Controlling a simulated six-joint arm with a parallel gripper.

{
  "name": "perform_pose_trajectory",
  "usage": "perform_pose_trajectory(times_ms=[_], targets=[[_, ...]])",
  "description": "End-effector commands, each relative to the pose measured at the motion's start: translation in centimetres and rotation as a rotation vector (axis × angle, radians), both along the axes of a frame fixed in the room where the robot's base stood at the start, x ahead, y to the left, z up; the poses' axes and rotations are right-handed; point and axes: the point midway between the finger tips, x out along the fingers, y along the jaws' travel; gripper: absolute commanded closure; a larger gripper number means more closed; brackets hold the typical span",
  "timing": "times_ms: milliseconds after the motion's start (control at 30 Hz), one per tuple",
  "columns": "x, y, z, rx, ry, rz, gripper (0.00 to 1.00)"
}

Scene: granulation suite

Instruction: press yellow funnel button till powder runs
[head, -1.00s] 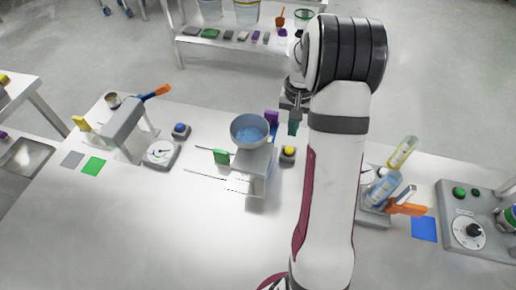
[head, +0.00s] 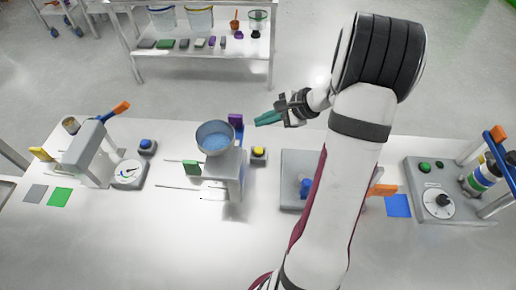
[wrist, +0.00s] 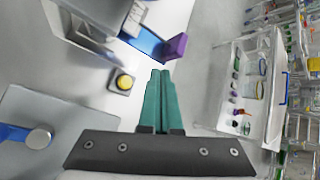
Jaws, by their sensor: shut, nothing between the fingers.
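The yellow button (head: 258,152) sits on a small dark-grey box right of the funnel stand (head: 228,172). It also shows in the wrist view (wrist: 123,82), left of my fingertips. The funnel (head: 216,152) is a grey bowl holding blue powder (head: 215,141); its outlet is hidden. My gripper (head: 257,123) has its teal fingers shut and empty, pointing left, behind and above the yellow button in the head view. In the wrist view, my shut fingertips (wrist: 160,73) appear apart from the button, near a purple tab (wrist: 176,46).
A green tab (head: 192,168) and thin rods are left of the stand. A blue button (head: 146,143) and dial scale (head: 128,174) stand further left. A grey platform (head: 295,200) and control panel (head: 440,207) are right.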

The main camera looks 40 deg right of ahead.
Motion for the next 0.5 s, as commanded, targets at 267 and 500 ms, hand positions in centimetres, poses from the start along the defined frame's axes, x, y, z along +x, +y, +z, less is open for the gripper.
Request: perform_pose_trajectory(times_ms=[267,500], targets=[[0.0,0.1,-1.5,0.003,0.001,0.003,1.0],[0.0,0.1,-5.1,0.001,0.003,0.004,1.0]])
